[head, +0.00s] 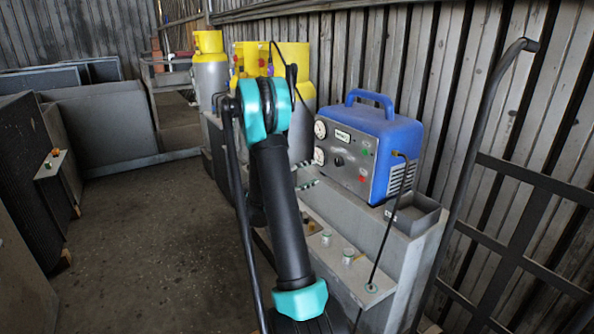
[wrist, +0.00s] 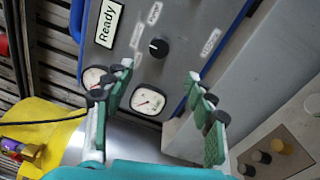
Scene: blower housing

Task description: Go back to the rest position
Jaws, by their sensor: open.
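My gripper (wrist: 160,74) is open in the wrist view, with green-padded fingers apart and nothing between them. Beyond the fingers is the grey front panel of a blue machine (wrist: 185,25), with a "Ready" label, a black knob and two round gauges. In the head view my arm reaches forward, and the fingertips of my gripper (head: 309,174) show just left of the blue machine (head: 385,128). The rest of the gripper is hidden behind my arm. I cannot tell whether the fingertips touch anything.
The blue machine stands on a grey bench (head: 405,240) beside a small open metal tray (head: 415,215). Yellow-topped cylinders (head: 210,65) stand behind my arm. A black metal cart frame (head: 510,230) is at the right. The floor (head: 150,235) at left is open, bordered by grey panels (head: 100,125).

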